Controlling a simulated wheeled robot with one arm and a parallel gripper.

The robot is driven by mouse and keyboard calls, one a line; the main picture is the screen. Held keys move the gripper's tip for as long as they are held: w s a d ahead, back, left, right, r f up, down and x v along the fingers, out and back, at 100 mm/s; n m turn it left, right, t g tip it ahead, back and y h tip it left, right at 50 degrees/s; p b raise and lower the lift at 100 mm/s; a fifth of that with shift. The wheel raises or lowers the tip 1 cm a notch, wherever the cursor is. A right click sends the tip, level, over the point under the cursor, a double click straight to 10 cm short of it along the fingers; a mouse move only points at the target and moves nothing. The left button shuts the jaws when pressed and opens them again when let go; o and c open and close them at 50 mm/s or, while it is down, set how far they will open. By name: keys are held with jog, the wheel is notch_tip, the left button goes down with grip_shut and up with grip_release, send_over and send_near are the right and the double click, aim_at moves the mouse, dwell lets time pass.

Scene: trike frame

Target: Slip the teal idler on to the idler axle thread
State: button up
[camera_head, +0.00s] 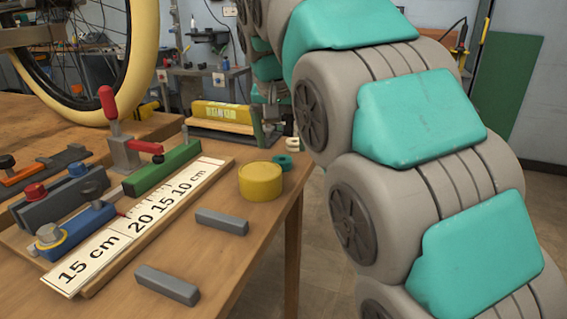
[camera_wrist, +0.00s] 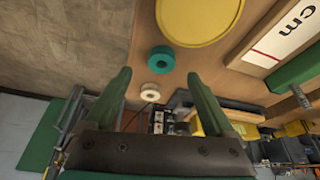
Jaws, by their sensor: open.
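The teal idler (camera_head: 281,162) is a small ring lying flat near the right edge of the bench, just behind the yellow round tub (camera_head: 260,183). In the wrist view the teal idler (camera_wrist: 152,59) shows a dark centre hole. My gripper (camera_wrist: 158,74) has two green fingers spread apart with nothing held between them. The idler appears between and slightly beyond the fingertips, apart from both. A cream ring (camera_wrist: 158,92) lies beside the idler, also in the picture space between the fingers. I cannot pick out the idler axle thread for certain in either view.
The cream ring also shows in the head view (camera_head: 291,144). Grey bars (camera_head: 222,221) and a long measuring board (camera_head: 95,260) lie on the bench. Blue (camera_head: 80,228), green and red-handled clamps stand at left. A wheel (camera_head: 140,60) stands behind. My arm fills the right side.

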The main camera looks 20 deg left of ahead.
aim_at(281, 155)
jog(key=shift+x, duration=2.6)
jog(key=shift+a, duration=0.1)
jog(key=shift+c, duration=0.3)
grip_shut()
